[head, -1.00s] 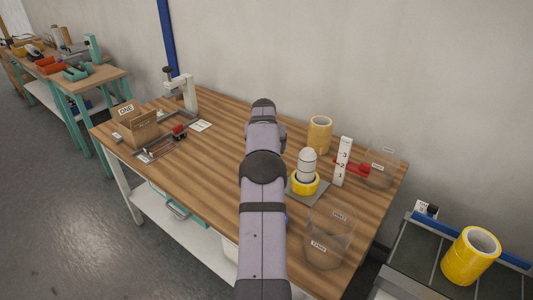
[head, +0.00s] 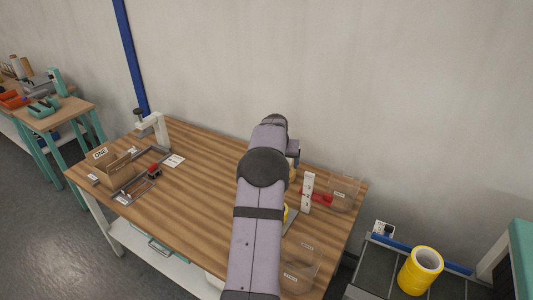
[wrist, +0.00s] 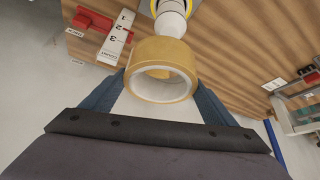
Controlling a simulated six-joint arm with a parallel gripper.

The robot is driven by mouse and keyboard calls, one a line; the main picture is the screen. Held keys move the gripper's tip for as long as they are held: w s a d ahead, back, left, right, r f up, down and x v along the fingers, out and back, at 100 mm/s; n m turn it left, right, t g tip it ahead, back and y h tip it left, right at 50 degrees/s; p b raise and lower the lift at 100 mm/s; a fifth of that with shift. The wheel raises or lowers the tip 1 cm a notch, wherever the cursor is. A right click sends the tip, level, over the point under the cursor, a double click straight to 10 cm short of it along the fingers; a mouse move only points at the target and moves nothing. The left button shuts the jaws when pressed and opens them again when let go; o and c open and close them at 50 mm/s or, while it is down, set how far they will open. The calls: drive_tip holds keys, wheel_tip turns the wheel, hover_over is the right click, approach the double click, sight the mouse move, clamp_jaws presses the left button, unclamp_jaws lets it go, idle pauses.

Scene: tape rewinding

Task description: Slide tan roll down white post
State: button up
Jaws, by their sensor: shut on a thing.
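The tan roll (wrist: 162,68) is in my gripper (wrist: 160,95) in the wrist view, between its two blue fingers, which are shut on it. Its open ring faces the camera. A yellow roll (wrist: 155,6) shows around the post's foot. In the head view my arm hides the post, and only a tan sliver (head: 292,173) shows beside it.
Clear bins (head: 344,192) are at the table's right end. A cardboard box (head: 118,168) and a clamp frame are at left. The table's middle is clear. Another yellow roll (head: 420,270) sits off the table.

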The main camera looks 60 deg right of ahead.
drive_tip(key=a+f, duration=0.1)
drive_tip(key=a+f+n, duration=0.1)
drive_tip(key=f, duration=0.1)
drive_tip(key=shift+a+f+t, duration=0.1)
drive_tip(key=shift+t, duration=0.2)
drive_tip(key=shift+w+f+n, duration=0.15)
drive_tip(key=shift+n, duration=0.15)
drive_tip(key=shift+w+d+r+n, duration=0.15)
drive_tip(key=shift+d+r+n, duration=0.1)
drive_tip(key=shift+d+n, duration=0.2)
drive_tip(key=shift+d+n+t+y, duration=0.1)
drive_tip(key=shift+n+t+y, duration=0.2)
drive_tip(key=shift+t, duration=0.1)
drive_tip(key=shift+f+b, duration=1.05)
drive_tip(key=shift+f, duration=0.4)
drive_tip(key=shift+f+b, duration=1.4)
drive_tip(key=shift+f, duration=0.1)
